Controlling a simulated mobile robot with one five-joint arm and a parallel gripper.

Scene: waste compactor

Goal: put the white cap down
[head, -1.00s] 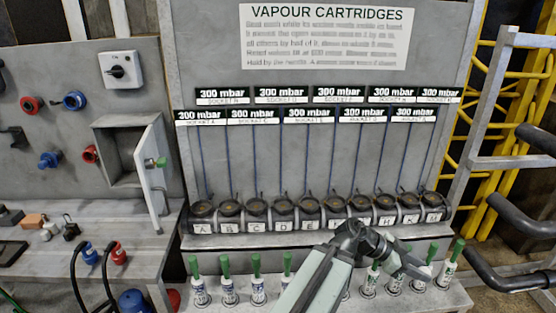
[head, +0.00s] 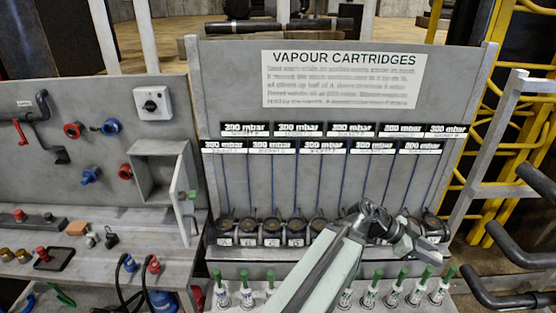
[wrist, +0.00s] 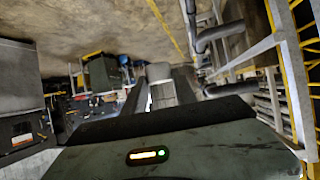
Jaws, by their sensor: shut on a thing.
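My gripper (head: 424,246) is at the end of my arm, in front of the right end of the socket row in the head view. In the wrist view my gripper (wrist: 162,88) is shut on a pale, whitish-grey cylinder, which looks like the white cap (wrist: 160,72). The cap is between the two fingers, and its lower part is partly hidden. In the head view I cannot make out the cap at the jaws.
A row of dark round sockets (head: 270,230) runs along the panel. White cartridges with green tops (head: 246,292) stand on the lower ledge. A small open cabinet (head: 160,172) is at left, above a bench (head: 90,235) with small parts. Dark padded bars (head: 515,250) are at right.

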